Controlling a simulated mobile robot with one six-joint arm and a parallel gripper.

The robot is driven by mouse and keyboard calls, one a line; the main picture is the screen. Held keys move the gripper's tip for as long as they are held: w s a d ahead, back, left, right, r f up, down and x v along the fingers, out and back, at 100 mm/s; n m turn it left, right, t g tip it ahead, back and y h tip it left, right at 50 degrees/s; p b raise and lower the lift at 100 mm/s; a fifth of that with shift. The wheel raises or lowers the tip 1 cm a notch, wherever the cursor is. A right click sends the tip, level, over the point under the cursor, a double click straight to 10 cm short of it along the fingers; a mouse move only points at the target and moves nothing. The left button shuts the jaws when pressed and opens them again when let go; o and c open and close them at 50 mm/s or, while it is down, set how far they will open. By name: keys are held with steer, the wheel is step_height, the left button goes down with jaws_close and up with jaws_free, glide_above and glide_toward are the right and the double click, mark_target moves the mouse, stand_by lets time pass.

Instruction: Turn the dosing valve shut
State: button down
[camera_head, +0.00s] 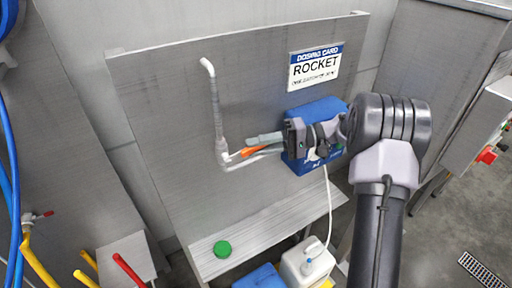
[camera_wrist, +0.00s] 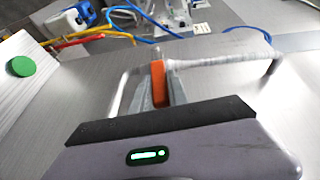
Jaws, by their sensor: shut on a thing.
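The dosing valve's orange handle (camera_head: 246,153) is beside the lower end of the grey pipe (camera_head: 218,115) on the upright metal panel. In the wrist view the orange handle (camera_wrist: 158,80) stands between the two grey fingers. My gripper (camera_head: 256,146) reaches in from the right and is shut on the handle; in the wrist view my gripper (camera_wrist: 160,88) has a finger on each side of it. The fingers cover part of the handle, and the valve body is mostly hidden.
A blue dosing box (camera_head: 322,108) is behind my gripper, under the card reading ROCKET (camera_head: 315,68). A green round cap (camera_head: 222,248) lies on the metal ledge (camera_head: 270,235). A white canister (camera_head: 305,265) stands below. Red and yellow pipes are at the lower left.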

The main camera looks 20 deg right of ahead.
steer(key=shift+f+y+b, duration=0.65)
steer(key=shift+y, duration=0.05)
steer(key=shift+m, duration=0.3)
steer(key=c, duration=1.3)
jaws_free()
steer(key=shift+r, duration=0.4)
steer(key=r, duration=0.3)
steer(key=shift+s, duration=0.25)
steer(key=s, duration=0.5)
steer(key=s+p, duration=0.1)
steer(key=s, duration=0.4)
steer(key=s+r, duration=0.1)
steer(key=s, duration=0.4)
steer(key=shift+s+a, duration=0.3)
